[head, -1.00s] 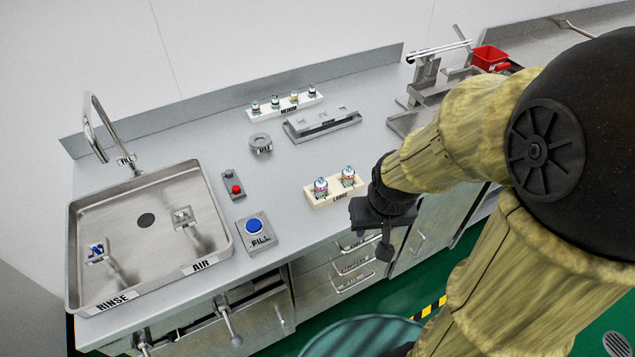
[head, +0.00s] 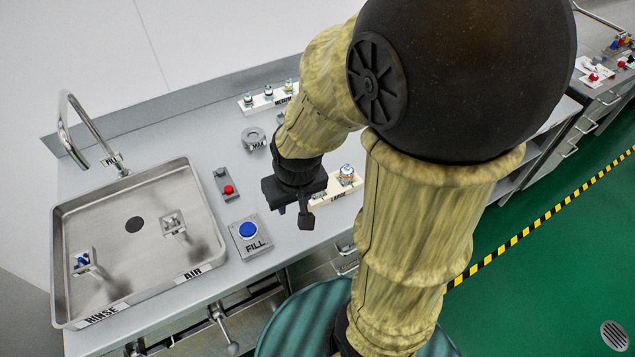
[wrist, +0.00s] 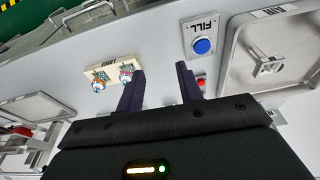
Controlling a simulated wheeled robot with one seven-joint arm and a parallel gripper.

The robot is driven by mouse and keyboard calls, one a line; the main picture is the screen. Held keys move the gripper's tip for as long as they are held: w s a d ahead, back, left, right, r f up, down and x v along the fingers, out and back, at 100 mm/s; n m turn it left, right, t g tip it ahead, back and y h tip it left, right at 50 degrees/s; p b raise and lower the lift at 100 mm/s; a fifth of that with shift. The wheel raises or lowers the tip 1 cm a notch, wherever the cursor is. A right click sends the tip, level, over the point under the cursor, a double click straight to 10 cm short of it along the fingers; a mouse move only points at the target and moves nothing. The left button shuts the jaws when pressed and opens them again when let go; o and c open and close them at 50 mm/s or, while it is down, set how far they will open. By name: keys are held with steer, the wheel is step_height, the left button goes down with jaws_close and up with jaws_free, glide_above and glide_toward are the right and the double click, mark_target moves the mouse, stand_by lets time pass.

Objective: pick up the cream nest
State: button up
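The cream nest (head: 325,201), labelled LARGE, is a low block on the grey counter. It carries two small pieces with coloured bands; my arm hides part of the block in the head view. In the wrist view, the cream nest (wrist: 107,67) shows whole, with both pieces upright on it, left of my fingers. My gripper (head: 294,216) is at the nest's left end in the head view, pointing down. In the wrist view, my gripper (wrist: 160,68) has its two fingers apart, with only bare counter between them. It holds nothing.
The FILL button box (head: 250,236) and a small red-button box (head: 226,185) stand left of my gripper. The steel sink (head: 135,270) lies further left. A white MEDIUM rack (head: 268,102) and a round MAX piece (head: 254,139) stand behind.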

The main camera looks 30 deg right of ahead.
steer(key=shift+s, duration=0.1)
